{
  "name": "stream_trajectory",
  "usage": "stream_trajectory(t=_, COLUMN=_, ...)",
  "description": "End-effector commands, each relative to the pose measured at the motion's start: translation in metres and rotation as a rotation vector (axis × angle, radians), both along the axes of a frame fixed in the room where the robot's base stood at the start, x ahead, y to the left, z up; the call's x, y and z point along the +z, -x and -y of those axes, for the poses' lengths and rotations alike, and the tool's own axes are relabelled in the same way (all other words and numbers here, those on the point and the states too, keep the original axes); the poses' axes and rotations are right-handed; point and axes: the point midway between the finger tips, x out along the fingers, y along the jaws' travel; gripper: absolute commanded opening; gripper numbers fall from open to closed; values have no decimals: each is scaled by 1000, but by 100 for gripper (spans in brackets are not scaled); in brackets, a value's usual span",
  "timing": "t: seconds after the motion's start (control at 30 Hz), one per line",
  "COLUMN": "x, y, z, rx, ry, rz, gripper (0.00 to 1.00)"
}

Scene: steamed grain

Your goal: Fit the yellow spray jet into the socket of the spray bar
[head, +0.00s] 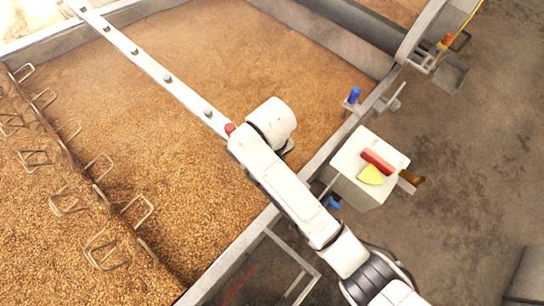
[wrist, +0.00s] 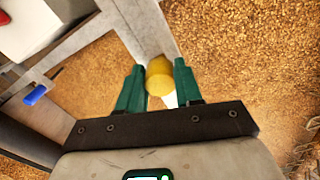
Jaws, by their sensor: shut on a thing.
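The yellow spray jet (wrist: 159,79) sits between the two green fingers of my gripper (wrist: 159,70) in the wrist view, and the gripper is shut on it. In the head view my arm hides the jet, and only a little green of my gripper (head: 289,147) shows. The spray bar (head: 150,67) is a long pale bar with several dark knobs, running over the grain to a red piece (head: 230,128) beside my wrist. In the wrist view a pale bar (wrist: 147,30) lies behind the jet. I cannot tell whether the jet touches it, and no socket shows clearly.
A white box (head: 359,185) with a red block (head: 377,161) and a yellow wedge (head: 371,174) on top stands right of the trough rim (head: 330,147). A blue-handled part (head: 354,95) is on the rim. Wire loops (head: 107,254) stand in the grain at left.

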Motion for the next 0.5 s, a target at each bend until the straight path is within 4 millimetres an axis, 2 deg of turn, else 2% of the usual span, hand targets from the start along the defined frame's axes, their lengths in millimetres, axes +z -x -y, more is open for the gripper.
stream_trajectory(t=0.43, x=-4, y=0, z=0, rx=0, ry=0, rz=0, gripper=5)
stream_trajectory(t=0.47, x=-4, y=0, z=0, rx=0, ry=0, rz=0, gripper=38)
stream_trajectory(t=0.5, x=-4, y=0, z=0, rx=0, ry=0, rz=0, gripper=41)
